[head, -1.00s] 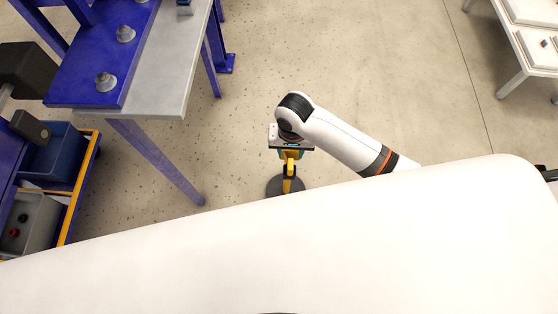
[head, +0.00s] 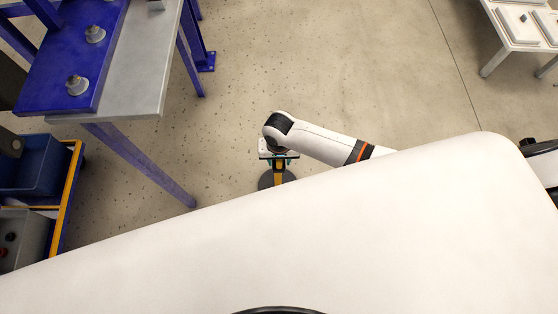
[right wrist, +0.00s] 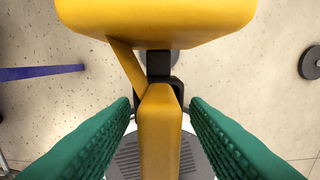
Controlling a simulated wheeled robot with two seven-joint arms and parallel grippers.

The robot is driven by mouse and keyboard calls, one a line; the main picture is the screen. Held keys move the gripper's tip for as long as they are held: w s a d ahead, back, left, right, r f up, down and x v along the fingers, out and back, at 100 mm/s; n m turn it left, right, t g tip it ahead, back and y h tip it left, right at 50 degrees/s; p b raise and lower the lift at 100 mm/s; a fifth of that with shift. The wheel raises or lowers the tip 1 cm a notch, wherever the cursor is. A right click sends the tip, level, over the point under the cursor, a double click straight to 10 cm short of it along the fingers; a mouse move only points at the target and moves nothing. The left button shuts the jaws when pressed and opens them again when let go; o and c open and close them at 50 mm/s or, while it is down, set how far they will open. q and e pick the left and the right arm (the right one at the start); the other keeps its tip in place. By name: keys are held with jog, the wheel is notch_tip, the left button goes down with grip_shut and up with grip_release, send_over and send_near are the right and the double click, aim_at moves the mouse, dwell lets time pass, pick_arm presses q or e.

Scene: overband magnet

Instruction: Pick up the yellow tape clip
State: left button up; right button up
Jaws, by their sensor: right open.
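The yellow tape clip (right wrist: 160,120) fills the middle of the right wrist view, with a wide yellow body at the top and a narrow yellow bar running down. In the head view a small yellow part of it (head: 279,173) shows below my right gripper (head: 278,160), above a dark round base. My right gripper (right wrist: 160,125) is open, its two green ridged fingers on either side of the yellow bar. Slim gaps show between bar and fingers. My left gripper is not in view.
The dark round base (head: 268,181) is on the floor below the clip. A blue and grey workbench (head: 140,85) stands at the left, with a yellow-edged cart of bins (head: 70,185) below it. A white table (head: 515,40) is at the far right. The floor between is clear.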

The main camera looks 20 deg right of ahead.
grip_shut()
dwell(0.3)
